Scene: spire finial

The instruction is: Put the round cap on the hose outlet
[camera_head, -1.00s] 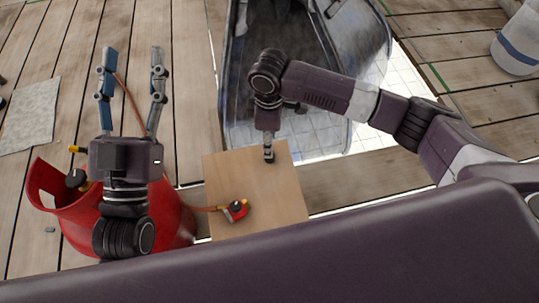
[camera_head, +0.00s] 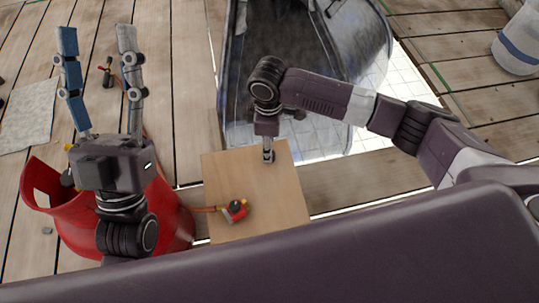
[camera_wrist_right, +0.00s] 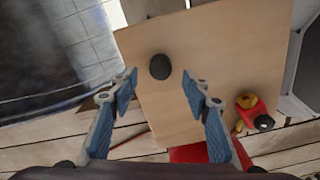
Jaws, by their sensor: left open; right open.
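A dark round cap (camera_wrist_right: 160,66) lies on the square wooden board (camera_head: 228,175), just beyond my right fingertips in the right wrist view. My right gripper (camera_wrist_right: 160,78) is open, pointing at the cap with one finger either side of the view's middle. In the head view it points down over the board's far edge. A red fitting with a dark end (camera_head: 235,210) lies on the board, joined to an orange hose; it also shows in the wrist view (camera_wrist_right: 254,114). I cannot tell for sure which part is the outlet. My left gripper (camera_head: 96,30) is open and empty.
A red gas cylinder (camera_head: 175,215) stands left of the board, partly behind my left arm. A small torch-like fitting (camera_head: 106,72) shows between my left fingers. A grey cloth (camera_head: 28,115) lies at the left.

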